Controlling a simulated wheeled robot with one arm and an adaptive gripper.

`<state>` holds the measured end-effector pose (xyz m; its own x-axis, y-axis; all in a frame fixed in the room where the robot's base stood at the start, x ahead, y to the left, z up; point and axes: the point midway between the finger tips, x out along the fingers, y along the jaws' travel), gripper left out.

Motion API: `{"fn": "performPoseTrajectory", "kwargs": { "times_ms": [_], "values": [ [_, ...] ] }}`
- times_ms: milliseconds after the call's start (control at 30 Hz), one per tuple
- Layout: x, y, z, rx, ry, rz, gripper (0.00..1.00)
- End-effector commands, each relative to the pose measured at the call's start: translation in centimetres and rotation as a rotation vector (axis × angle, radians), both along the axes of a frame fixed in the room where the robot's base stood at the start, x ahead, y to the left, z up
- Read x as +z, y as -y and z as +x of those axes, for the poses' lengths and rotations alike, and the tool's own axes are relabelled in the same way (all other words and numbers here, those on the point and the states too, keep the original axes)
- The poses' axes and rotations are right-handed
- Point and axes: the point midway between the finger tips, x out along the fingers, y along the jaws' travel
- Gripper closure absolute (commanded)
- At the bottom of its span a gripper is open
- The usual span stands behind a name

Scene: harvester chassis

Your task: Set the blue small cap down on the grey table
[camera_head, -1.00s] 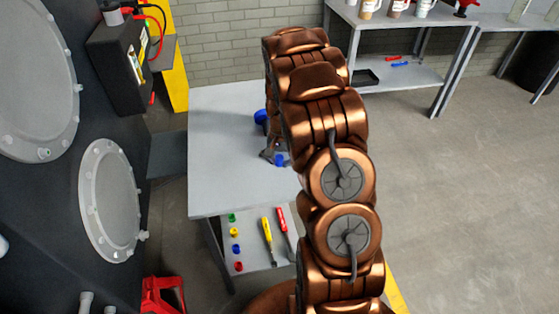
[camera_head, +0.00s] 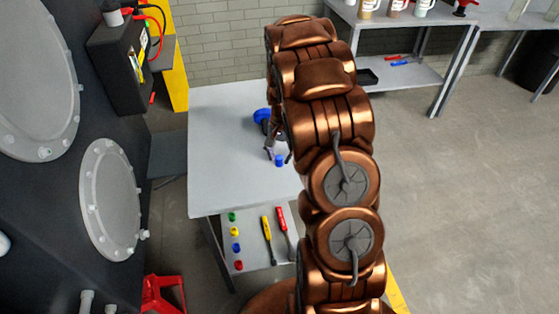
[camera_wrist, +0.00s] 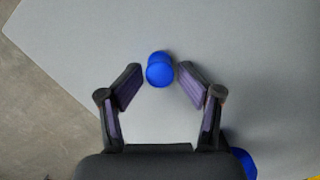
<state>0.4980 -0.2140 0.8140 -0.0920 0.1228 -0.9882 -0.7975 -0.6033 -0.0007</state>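The blue small cap (camera_head: 279,160) is on the grey table (camera_head: 225,150), near its right front part, below my gripper (camera_head: 279,153). In the wrist view the cap (camera_wrist: 160,70) shows between and slightly beyond the fingertips of my gripper (camera_wrist: 160,75). The fingers are spread, with a narrow gap on each side of the cap, so the gripper looks open and not holding it. The cap appears to rest on the table top (camera_wrist: 235,65); its contact with the surface is hard to see. My arm hides the table's right side.
A larger blue object (camera_head: 262,117) is on the table behind my gripper; part of it shows in the wrist view (camera_wrist: 242,160). A lower shelf (camera_head: 255,255) holds small coloured caps and two screwdrivers. The table's left half is clear. Dark machinery (camera_head: 115,100) stands left.

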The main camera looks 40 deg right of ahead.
Motion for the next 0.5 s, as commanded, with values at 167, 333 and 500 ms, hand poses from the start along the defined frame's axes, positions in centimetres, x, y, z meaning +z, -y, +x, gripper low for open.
{"fn": "performPoseTrajectory", "kwargs": {
  "times_ms": [167,333,500],
  "values": [
    [3.7,0.6,0.4,0.0,0.007,-0.004,0.43],
    [6.7,0.9,0.6,-0.001,0.005,-0.002,0.43],
    [8.8,1.1,0.8,0.0,0.003,-0.002,0.43]
  ]
}}
